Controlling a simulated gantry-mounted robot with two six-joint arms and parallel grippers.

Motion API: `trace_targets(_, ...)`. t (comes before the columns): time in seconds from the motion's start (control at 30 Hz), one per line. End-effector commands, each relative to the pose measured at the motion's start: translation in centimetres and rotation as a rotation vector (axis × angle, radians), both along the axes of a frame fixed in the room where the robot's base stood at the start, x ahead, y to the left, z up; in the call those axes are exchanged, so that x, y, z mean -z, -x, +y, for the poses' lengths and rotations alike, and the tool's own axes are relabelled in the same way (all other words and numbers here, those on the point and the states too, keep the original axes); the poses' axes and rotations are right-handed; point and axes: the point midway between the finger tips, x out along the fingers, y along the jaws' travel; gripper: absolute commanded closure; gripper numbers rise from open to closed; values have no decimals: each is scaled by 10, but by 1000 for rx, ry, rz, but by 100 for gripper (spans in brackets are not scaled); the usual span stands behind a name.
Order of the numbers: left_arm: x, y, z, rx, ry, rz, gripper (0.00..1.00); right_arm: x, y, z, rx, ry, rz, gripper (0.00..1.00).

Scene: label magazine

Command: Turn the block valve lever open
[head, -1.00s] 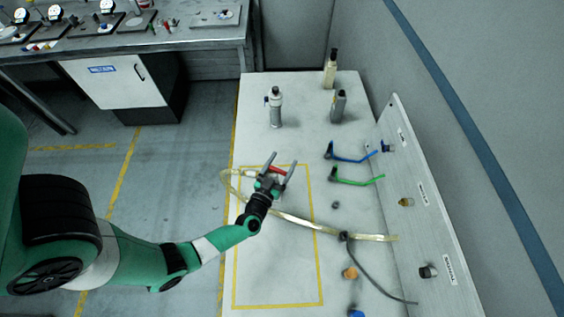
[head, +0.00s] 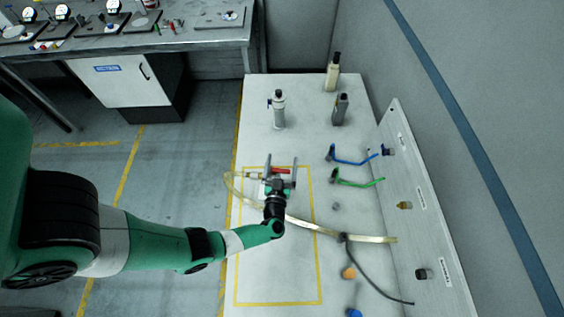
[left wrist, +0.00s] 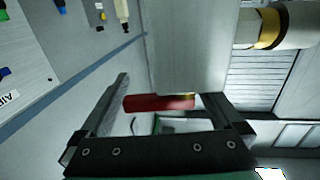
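The red valve lever (head: 280,171) lies in line with the yellow-taped area's far edge, by the clear hose (head: 303,225). My left gripper (head: 280,158) is at the lever, with its two fingers wide apart. In the left wrist view the red lever (left wrist: 158,102) lies crosswise in the gap between the fingers. Its right end is close to the right finger; I cannot tell whether they touch. The valve body is mostly hidden by my gripper. My right gripper is not in view.
Blue (head: 354,160) and green (head: 358,182) hooked parts lie to the right of the taped area. Several bottles stand at the back of the table (head: 253,90). A white panel (head: 415,190) with fittings stands along the right edge.

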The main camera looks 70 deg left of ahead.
Motion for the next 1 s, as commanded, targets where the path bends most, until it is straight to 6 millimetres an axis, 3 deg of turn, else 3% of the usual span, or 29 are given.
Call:
trace_targets(0.27, -2, 7, -16, 5, -1, 0, 0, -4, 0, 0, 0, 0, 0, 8)
trace_targets(0.5, -1, 32, -66, 10, 0, 0, 0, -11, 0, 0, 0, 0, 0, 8)
trace_targets(0.7, 0, 49, -95, 5, 0, 0, 0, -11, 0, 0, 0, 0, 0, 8)
trace_targets(1.0, 0, 55, -102, -1, 0, 0, 0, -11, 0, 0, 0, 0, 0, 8)
